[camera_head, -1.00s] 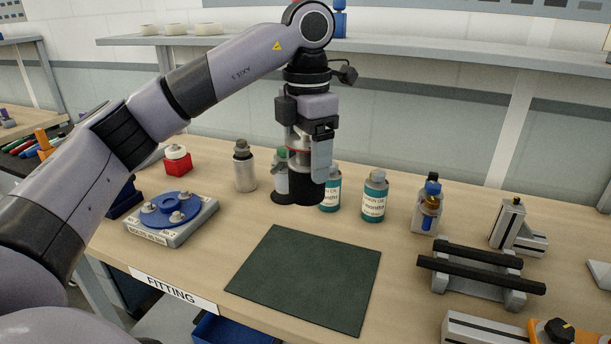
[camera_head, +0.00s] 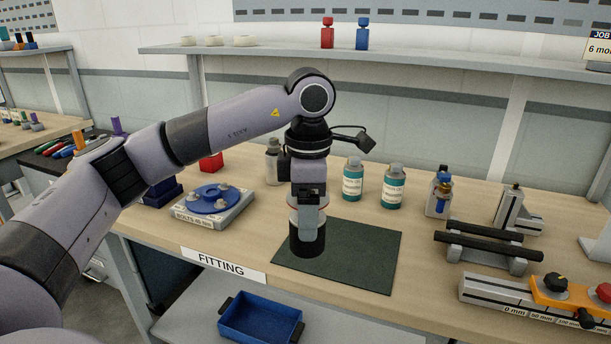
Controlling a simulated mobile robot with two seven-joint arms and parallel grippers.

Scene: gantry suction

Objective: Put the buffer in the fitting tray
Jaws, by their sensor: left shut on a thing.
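My left gripper (camera_head: 308,205) points down and is shut on a black cylinder with a pale metal top, which I take to be the buffer (camera_head: 307,240). The buffer is upright in front of the left part of the dark green mat (camera_head: 352,258). I cannot tell whether its base touches the mat. The fitting tray, a blue open tray with dark handles (camera_head: 250,330), sits on the lower shelf below the FITTING label (camera_head: 222,264). It looks empty and is below and left of the gripper. My right gripper is not in view.
A blue disc fixture (camera_head: 212,200) stands left of the mat. A black-railed stand (camera_head: 485,248) is to the right. The bench edge overhangs the lower shelf.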

